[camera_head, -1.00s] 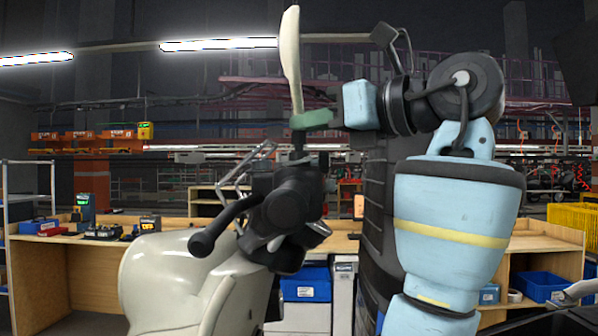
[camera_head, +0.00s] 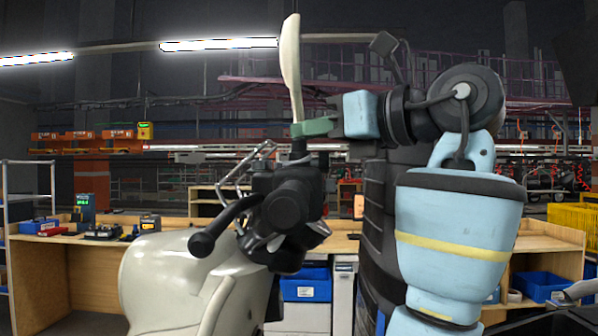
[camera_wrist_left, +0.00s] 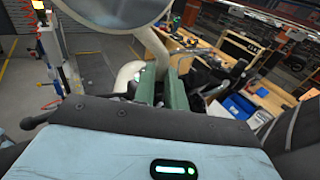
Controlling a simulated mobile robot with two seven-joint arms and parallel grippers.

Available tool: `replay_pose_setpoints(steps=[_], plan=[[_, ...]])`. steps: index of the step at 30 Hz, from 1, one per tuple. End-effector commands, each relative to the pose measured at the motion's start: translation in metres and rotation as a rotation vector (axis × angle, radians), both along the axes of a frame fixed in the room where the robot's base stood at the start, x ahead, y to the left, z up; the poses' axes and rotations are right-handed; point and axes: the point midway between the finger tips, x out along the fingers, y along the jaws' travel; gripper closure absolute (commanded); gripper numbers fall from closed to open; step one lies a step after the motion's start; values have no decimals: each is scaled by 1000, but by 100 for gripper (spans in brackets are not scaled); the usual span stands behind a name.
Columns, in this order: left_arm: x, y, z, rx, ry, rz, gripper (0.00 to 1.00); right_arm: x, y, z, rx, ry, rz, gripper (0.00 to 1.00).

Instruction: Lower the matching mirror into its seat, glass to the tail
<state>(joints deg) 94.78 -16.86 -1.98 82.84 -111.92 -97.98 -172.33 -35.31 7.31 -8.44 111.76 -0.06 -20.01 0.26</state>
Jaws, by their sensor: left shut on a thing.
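My left gripper (camera_head: 316,128) has green fingers shut on the mirror's stem, just above the scooter's handlebar. The cream mirror (camera_head: 290,70) stands upright, seen nearly edge-on in the head view. In the left wrist view, the mirror (camera_wrist_left: 115,8) shows a grey face with a pale rim at the top edge, and its cream stem runs down to the green fingers (camera_wrist_left: 162,92). The dark handlebar clamp (camera_head: 285,205) lies directly below. The seat itself is hidden, and I cannot tell whether the stem's lower end touches it. My right gripper is out of view.
The cream scooter body (camera_head: 170,285) fills the lower left, with a black grip (camera_head: 215,232) projecting toward me. A wooden bench (camera_head: 95,250) with blue bins (camera_head: 305,283) stands behind. A yellow crate (camera_head: 575,222) is at the right. Space around the mirror head is clear.

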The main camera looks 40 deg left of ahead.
Motion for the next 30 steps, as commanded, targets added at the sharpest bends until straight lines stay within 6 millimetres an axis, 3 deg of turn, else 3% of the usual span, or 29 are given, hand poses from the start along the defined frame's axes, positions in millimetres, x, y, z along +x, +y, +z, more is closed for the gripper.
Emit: replay_pose_setpoints(steps=[10, 11, 17, 30], plan=[[1, 0, -7, -9, 2, 2, 100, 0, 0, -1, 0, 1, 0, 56], [1, 0, -7, -10, 3, 2, 86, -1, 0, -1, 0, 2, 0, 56], [2, 1, -8, -11, 6, 1, 62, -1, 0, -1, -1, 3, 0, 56], [5, 1, -10, -12, 13, -2, 62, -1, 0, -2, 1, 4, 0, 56]])
